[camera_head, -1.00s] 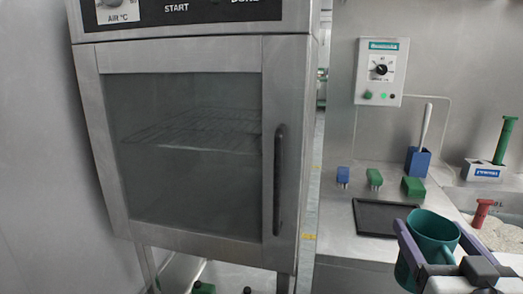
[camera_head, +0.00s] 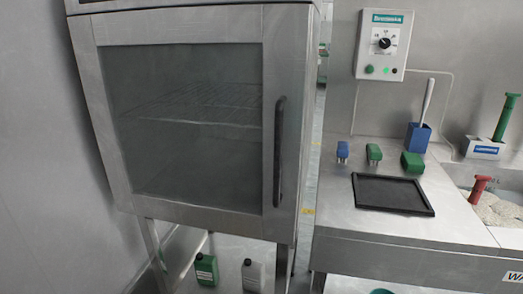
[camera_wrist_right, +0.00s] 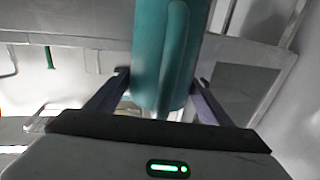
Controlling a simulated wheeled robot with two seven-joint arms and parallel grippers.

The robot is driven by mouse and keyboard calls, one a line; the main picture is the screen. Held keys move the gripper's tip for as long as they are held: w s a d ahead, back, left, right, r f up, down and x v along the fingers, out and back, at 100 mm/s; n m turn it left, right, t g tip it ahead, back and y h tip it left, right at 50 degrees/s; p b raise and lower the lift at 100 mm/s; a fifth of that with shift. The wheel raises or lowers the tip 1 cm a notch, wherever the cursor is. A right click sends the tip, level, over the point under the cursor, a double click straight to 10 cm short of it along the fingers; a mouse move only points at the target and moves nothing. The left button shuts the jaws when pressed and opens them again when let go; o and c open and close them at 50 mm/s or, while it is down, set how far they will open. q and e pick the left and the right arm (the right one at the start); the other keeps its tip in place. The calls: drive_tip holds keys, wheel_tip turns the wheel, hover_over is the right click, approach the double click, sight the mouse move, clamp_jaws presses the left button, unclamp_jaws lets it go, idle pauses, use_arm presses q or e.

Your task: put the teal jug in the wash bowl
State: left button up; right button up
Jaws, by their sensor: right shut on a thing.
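The teal jug (camera_wrist_right: 162,50) fills the upper middle of the right wrist view. My right gripper (camera_wrist_right: 158,88) is shut on it, with one purple finger on each side. In the head view only a small teal patch (camera_head: 382,291) shows at the bottom edge, probably the jug's rim. The right gripper is out of the head view. My left gripper is in neither view.
A steel oven cabinet (camera_head: 190,140) stands on the left. A counter holds a black tray (camera_head: 391,194), small blue and green items, and a blue holder (camera_head: 418,137). A basin of grey grains with a red-handled tool (camera_head: 479,188) is at the right. Bottles stand below the oven.

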use_arm(q)
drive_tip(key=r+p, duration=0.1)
drive_tip(key=p, duration=0.1)
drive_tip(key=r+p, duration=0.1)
drive_tip(key=p, duration=0.1)
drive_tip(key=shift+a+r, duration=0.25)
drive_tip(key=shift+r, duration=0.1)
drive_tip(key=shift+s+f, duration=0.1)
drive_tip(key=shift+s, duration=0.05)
idle(0.3)
idle(0.4)
